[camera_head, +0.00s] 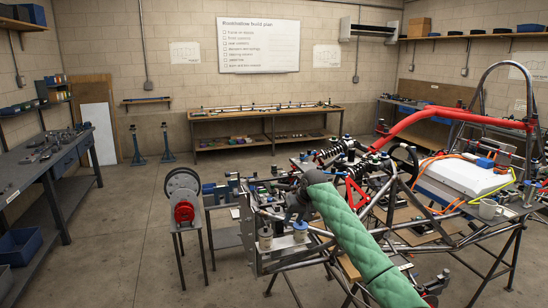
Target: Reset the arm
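My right arm, in a green quilted sleeve, reaches in from the bottom right over the tube chassis (498,250). My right gripper (294,208) is at its far end, dark and small against the metal parts at the chassis's front. Its fingers blend into those parts, so I cannot tell whether it is open or shut, or whether it touches anything. My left arm and gripper are not in view.
A stand with a dark wheel-like disc and red hub (183,196) is left of the chassis. A workbench (60,160) lines the left wall, another bench (265,112) the back wall. A white box (462,178) sits on the chassis. Floor (120,235) at left is clear.

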